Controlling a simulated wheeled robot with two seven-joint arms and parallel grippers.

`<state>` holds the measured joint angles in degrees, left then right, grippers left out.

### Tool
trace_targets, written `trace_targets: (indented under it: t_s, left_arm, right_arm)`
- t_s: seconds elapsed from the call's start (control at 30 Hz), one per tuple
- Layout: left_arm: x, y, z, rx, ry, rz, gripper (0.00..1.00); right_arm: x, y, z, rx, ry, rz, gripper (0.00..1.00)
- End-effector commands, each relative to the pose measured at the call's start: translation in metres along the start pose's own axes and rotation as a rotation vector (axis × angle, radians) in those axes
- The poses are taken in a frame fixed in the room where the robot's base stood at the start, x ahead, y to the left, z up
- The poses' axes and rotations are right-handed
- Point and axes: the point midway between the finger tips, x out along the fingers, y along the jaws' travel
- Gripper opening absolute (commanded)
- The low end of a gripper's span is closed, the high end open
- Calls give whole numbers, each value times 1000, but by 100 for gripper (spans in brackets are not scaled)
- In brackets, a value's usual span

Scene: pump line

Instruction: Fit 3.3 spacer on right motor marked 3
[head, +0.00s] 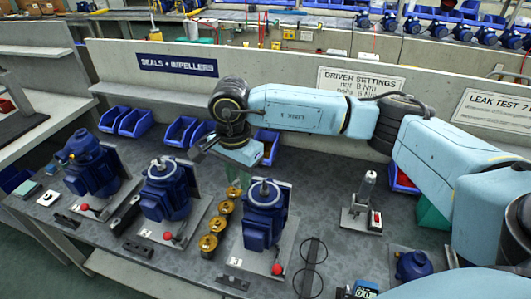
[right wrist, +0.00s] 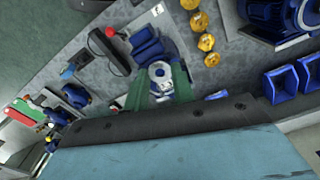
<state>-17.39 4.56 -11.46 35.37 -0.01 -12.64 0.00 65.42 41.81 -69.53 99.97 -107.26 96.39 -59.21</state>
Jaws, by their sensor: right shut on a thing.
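The right motor (head: 264,212) is blue and stands on a grey plate with its shaft end up. It also shows in the right wrist view (right wrist: 150,48). My right gripper (head: 238,177) points down beside the top of this motor. In the right wrist view its two green fingers (right wrist: 160,84) flank a small pale and dark round area. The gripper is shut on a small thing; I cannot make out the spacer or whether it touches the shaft. The motor's number is too small to read. My left gripper is not in view.
The middle motor (head: 165,190) and left motor (head: 90,165) stand to the left. Several brass rings (head: 208,243) lie between the middle and right motors. A red-knobbed lever (head: 277,269) is in front of the right motor. Blue bins (head: 180,130) line the back.

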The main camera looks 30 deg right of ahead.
Motion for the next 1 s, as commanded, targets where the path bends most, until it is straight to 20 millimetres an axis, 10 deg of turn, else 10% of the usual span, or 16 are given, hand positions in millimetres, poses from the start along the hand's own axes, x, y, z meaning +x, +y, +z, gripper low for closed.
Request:
trace_targets:
  t_s: [1.0]
  left_arm:
    - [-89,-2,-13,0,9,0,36]
  right_arm:
    - [2,6,-70,2710,4,5,4]
